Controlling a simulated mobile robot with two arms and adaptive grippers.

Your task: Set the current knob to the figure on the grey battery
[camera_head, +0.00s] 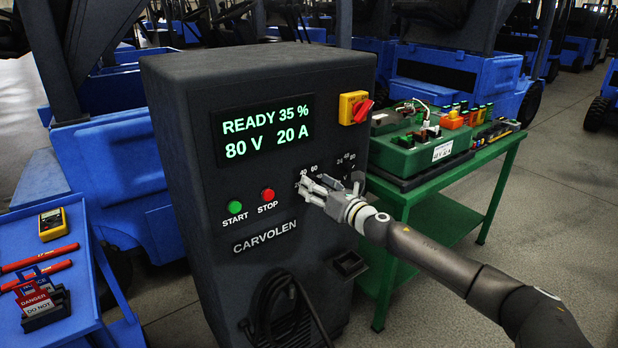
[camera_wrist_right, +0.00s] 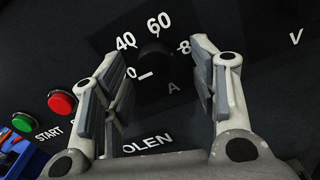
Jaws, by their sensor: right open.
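The dark charger cabinet (camera_head: 165,110) reads READY 35 %, 80 V and 20 A on its display (camera_head: 264,132). My right gripper (camera_head: 312,188) is at its front panel and mostly covers the current knob there. In the right wrist view the black current knob (camera_wrist_right: 155,56) lies between and beyond the open fingers of the gripper (camera_wrist_right: 160,90); contact cannot be told. Its white mark points toward the partly hidden figure left of 40. A green battery (camera_head: 420,148) with a white label (camera_head: 443,151) stands on the green table; the label is too small to read. I cannot clearly identify a grey battery.
Beside the gripper are voltage figures (camera_head: 346,159), a green START button (camera_head: 235,206) and a red STOP button (camera_head: 267,195). A red-yellow switch (camera_head: 355,107) is above. The green table (camera_head: 410,190) stands close right. A blue cart (camera_head: 88,290) with tools is at left.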

